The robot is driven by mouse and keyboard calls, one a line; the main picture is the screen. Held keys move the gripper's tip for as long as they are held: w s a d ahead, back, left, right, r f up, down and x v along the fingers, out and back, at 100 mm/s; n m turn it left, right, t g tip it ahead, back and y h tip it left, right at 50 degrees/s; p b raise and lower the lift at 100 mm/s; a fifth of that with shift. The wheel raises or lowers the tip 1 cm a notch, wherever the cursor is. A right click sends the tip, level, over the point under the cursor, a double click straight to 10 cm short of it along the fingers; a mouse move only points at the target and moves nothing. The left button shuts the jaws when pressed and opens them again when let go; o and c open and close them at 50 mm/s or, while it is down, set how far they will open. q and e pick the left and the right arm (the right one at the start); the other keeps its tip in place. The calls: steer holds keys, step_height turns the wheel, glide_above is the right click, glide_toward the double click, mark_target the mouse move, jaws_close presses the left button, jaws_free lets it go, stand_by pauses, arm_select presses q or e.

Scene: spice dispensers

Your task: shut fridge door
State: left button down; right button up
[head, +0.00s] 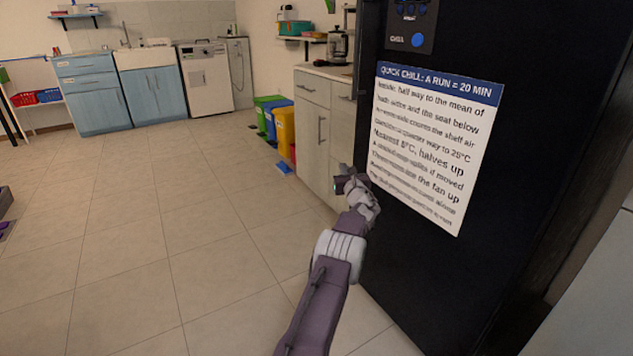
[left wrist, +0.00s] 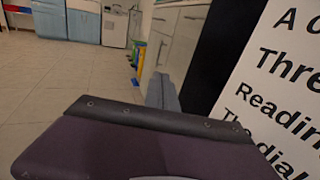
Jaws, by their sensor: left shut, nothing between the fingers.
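The black fridge door (head: 410,245) fills the right of the head view. A white notice (head: 430,140) with a blue heading is on its front. The fridge door also shows in the left wrist view (left wrist: 222,55), with part of the notice (left wrist: 290,80) close by on the right. My left gripper (head: 343,180) is shut and empty, beside the door's left edge near the lower left corner of the notice. In the left wrist view the grey fingers (left wrist: 162,92) are together. I cannot tell whether the gripper touches the door. My right gripper is not in view.
A cream cabinet (head: 318,125) with a counter stands left of the fridge. Several coloured bins (head: 283,125) stand beyond it, with a small blue item (head: 284,169) on the floor. Blue cabinets (head: 155,95) and a white appliance (head: 205,75) line the back wall.

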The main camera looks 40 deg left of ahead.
arm_select(q)
steer(key=s+a+p, duration=0.1)
steer(key=s+a, duration=0.1)
steer(key=s, duration=0.7)
steer(key=shift+a+f, duration=0.2)
steer(key=shift+f, duration=0.05)
